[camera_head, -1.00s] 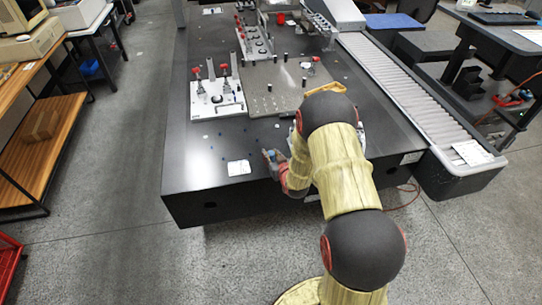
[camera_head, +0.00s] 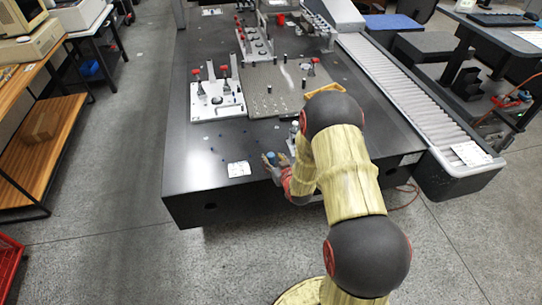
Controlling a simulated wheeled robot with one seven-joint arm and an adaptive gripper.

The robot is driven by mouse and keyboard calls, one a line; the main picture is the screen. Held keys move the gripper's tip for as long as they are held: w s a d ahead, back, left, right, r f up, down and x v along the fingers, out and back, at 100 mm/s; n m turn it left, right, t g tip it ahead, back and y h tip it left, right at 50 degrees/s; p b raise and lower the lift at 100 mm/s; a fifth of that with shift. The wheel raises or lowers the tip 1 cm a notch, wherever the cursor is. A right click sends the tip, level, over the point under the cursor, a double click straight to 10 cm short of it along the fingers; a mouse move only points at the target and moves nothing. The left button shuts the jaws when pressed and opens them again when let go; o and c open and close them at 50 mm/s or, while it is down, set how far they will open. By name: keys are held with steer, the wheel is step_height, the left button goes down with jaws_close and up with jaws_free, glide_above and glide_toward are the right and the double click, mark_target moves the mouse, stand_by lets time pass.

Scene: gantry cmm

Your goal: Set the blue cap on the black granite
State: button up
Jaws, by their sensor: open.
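The black granite (camera_head: 200,165) is a large dark slab that fills the middle of the view. A small blue thing, which looks like the blue cap (camera_head: 271,157), shows near the granite's front edge. My gripper (camera_head: 273,161) is there too, low over the front edge, with its fingers open and spread to either side of the blue cap. The cap looks upright. I cannot tell from this view whether its underside touches the granite or whether a finger touches it. My arm hides part of the granite to the right.
A white card (camera_head: 238,169) lies left of my gripper. A white fixture plate (camera_head: 217,101) with red-topped clamps and a grey perforated plate (camera_head: 270,92) stand farther back. A roller conveyor (camera_head: 420,100) runs along the right. The granite's front left is mostly clear.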

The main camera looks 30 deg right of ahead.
steer(key=p+v, duration=0.2)
steer(key=v, duration=0.7)
steer(key=s+a+r+n+g, duration=0.1)
steer(key=a+r+g, duration=0.15)
steer(key=r, duration=0.75)
steer(key=s+a+r+g, duration=0.1)
steer(key=a+r, duration=0.3)
steer(key=r, duration=0.6)
steer(key=s+a+r+g, duration=0.1)
steer(key=s+a+r, duration=0.2)
steer(key=s, duration=0.5)
steer(key=s+a+r+g+y, duration=0.1)
steer(key=s+a+r, duration=0.3)
steer(key=s, duration=0.4)
steer(key=s+a+r+g+y, duration=0.1)
steer(key=s+a+r, duration=0.3)
steer(key=s, duration=0.5)
steer(key=shift+r+n+g, duration=0.2)
steer(key=shift+n+g, duration=0.2)
steer(key=shift+g, duration=0.15)
steer(key=shift+a, duration=0.15)
steer(key=shift+c, duration=0.3)
